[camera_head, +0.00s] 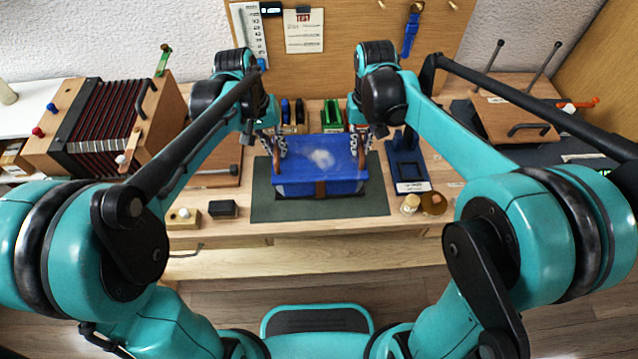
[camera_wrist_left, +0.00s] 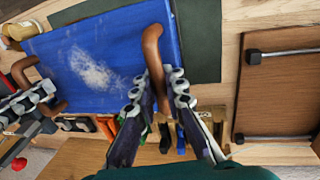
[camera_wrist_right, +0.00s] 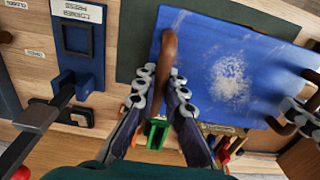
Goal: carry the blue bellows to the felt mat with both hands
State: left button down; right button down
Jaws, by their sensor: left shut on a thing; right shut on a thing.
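The blue bellows (camera_head: 345,152) is a blue box with a pale dusty patch on top and a brown handle at each end. It is over the dark green felt mat (camera_head: 262,208), which shows on both sides and in front of it. I cannot tell whether the bellows touches the mat. My left gripper (camera_head: 280,148) is shut on the left handle (camera_wrist_left: 152,45). My right gripper (camera_head: 363,145) is shut on the right handle (camera_wrist_right: 168,48). The bellows looks about level. Its underside is hidden.
A blue stand (camera_head: 405,165) is close to the mat's right. A black block (camera_head: 222,208) and a small wooden block (camera_head: 184,218) are at its front left. Green and dark holders (camera_head: 332,115) stand behind. An accordion-like box (camera_head: 105,125) is at the left.

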aim_at(358, 156)
pick_arm(q)
jog(key=shift+f, duration=0.2)
pick_arm(e)
jog(key=shift+f, duration=0.2)
